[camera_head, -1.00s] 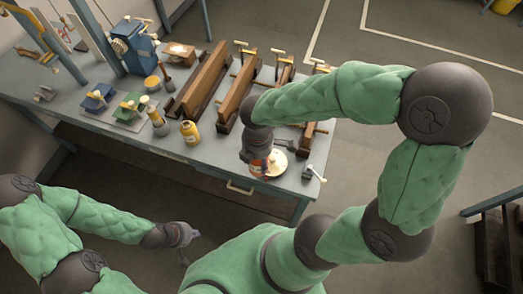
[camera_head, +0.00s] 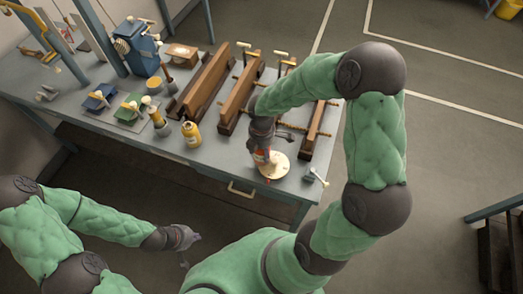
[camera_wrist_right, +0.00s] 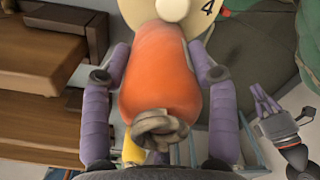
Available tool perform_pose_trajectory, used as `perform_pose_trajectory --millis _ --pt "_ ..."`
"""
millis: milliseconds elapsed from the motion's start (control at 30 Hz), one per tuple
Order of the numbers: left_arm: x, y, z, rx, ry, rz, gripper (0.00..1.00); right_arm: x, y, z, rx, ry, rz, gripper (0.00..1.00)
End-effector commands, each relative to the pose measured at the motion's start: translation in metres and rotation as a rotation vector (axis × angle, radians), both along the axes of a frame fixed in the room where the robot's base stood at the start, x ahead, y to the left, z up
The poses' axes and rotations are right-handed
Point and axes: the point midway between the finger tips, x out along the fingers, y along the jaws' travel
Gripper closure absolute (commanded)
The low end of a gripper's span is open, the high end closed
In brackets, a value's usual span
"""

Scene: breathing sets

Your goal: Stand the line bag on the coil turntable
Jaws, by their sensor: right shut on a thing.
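The line bag (camera_wrist_right: 163,75) is an orange, rounded bag with a grey knotted top, held between the two purple fingers of my right gripper (camera_wrist_right: 158,88). In the head view the bag (camera_head: 261,156) shows as a small orange patch below my right gripper (camera_head: 262,150), at the left part of the coil turntable (camera_head: 277,172). The turntable is a round cream disc; in the right wrist view its rim (camera_wrist_right: 207,28) carries a 4. I cannot tell whether the bag touches the disc. My left gripper (camera_head: 185,240) is open and empty, away from the bench.
The grey bench (camera_head: 215,150) holds a yellow bottle (camera_head: 191,134) left of the turntable and long wooden racks (camera_head: 238,100) behind it. A small clamp-like tool (camera_head: 315,175) stands just right of the turntable, near the bench's edge.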

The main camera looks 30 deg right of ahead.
Motion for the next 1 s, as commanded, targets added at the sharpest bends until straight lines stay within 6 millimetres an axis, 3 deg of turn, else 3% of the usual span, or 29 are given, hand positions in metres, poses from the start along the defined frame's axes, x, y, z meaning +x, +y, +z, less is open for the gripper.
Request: perform_pose_trajectory --millis 467,500,533,567,1000 --pt "0.0 0.0 -0.0045 0.0 0.0 0.0 1.0 0.001 -0.0002 -0.0113 0.0 -0.003 -0.002 0.92" --pt "0.0 0.0 -0.0037 0.0 0.0 0.0 1.0 0.0005 0.0 -0.0108 0.0 -0.002 -0.002 0.29" --pt "0.0 0.0 -0.0035 0.0 0.0 0.0 1.0 0.0005 0.0 -0.0107 0.0 -0.002 -0.002 0.21" --pt "0.0 0.0 -0.0035 0.0 0.0 0.0 1.0 0.0004 0.0 -0.0106 0.0 -0.002 -0.002 0.17" --pt "0.0 0.0 0.0004 0.0 0.0 0.0 1.0 0.0005 0.0 -0.0051 0.0 -0.002 -0.002 0.17"
